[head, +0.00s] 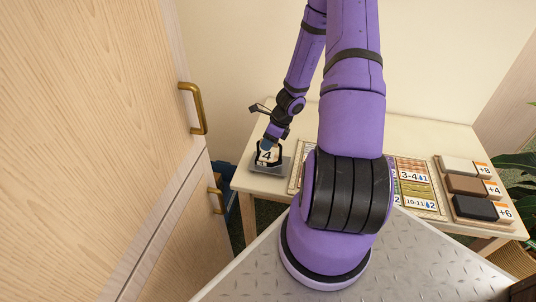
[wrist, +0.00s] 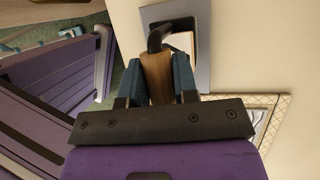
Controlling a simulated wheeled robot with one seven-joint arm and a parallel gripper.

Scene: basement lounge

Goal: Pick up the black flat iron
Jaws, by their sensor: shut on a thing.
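My gripper (head: 270,143) is over the iron. In the wrist view the teal fingers (wrist: 168,82) are shut on the handle, one on each side. Most of the iron's body is hidden by the handle and fingers.
The pale table (head: 425,135) also bears a board with numbered cards (head: 412,172) and a rack of blocks (head: 474,187) at right. A wooden cabinet (head: 95,120) with brass handles stands close on the left. Bare tabletop lies behind the board.

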